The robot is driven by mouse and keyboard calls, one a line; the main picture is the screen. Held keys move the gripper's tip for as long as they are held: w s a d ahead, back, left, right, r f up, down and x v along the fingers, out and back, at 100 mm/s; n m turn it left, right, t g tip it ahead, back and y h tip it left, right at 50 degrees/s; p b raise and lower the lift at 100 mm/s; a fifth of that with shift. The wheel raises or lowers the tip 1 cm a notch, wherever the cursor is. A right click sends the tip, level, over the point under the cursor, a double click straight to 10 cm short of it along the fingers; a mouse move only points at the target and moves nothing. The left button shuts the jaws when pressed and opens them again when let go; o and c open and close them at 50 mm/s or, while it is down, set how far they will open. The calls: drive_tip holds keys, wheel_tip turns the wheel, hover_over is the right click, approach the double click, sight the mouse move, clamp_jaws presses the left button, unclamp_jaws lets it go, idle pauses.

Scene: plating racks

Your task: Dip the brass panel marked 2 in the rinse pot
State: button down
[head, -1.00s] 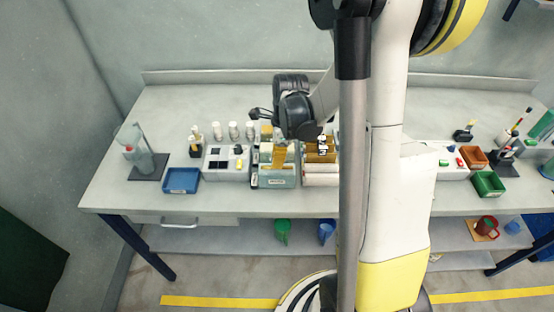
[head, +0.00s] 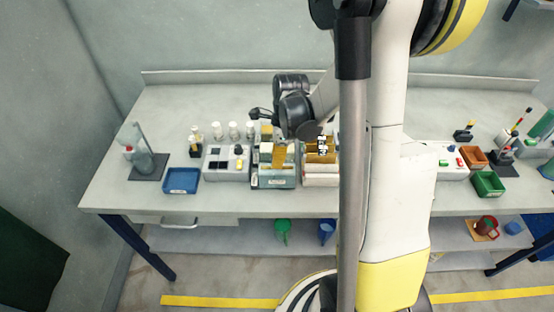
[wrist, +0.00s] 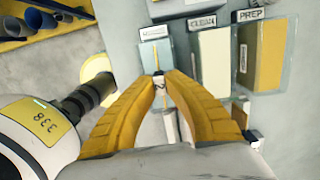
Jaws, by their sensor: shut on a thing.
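My gripper (wrist: 159,77) has its yellow fingers shut on the top of a thin panel (wrist: 159,86), whose small white tag seems to read 2. The panel is almost edge-on in the wrist view, and its lower part is mostly hidden. A narrow pot with pale blue contents (wrist: 155,54) lies just beyond the fingertips; its label is too small to read. In the head view a yellow shape (head: 279,157) hangs below my wrist, over the block of pots (head: 273,182). I cannot tell whether the panel is in a pot.
The pots labelled CLEAN (wrist: 214,55) and PREP (wrist: 264,55) stand to the right in the wrist view. A rack of amber panels (head: 319,157) is right of the pots. A blue tray (head: 181,180) and a grey switch box (head: 227,162) are left.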

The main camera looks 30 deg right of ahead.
drive_tip(key=shift+r+p, duration=2.95)
drive_tip(key=shift+r, duration=1.3)
